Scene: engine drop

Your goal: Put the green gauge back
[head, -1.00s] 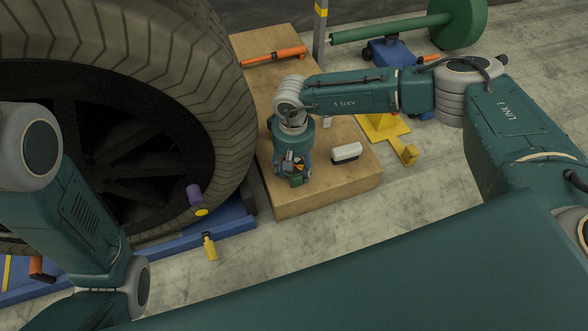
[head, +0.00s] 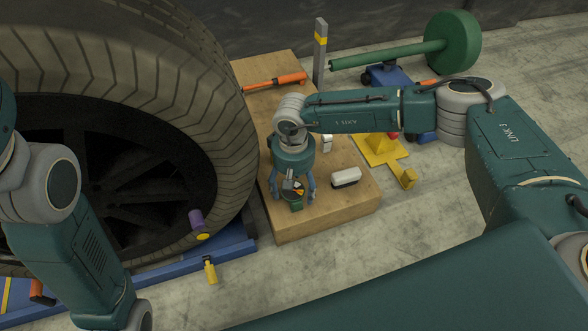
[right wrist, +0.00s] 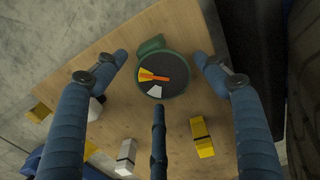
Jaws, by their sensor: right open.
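The green gauge (head: 296,206) lies on the wooden board (head: 330,213) near its front edge. In the right wrist view the gauge (right wrist: 152,46) shows a dark round dial with yellow, orange and white marks, face toward the camera. My right gripper (head: 293,195) is right above it and open. In the right wrist view its fingers are spread to both sides of the gauge, with a third finger below the dial; gaps show around it. My left arm shows at the left of the head view, but its gripper is outside the picture.
A white and black block (head: 346,177) lies right of the gauge. A yellow block (right wrist: 202,137) and a white block (right wrist: 126,156) also lie on the board. An orange-handled tool (head: 275,81) lies at the back. A big tyre (head: 215,120) borders the board's left side.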

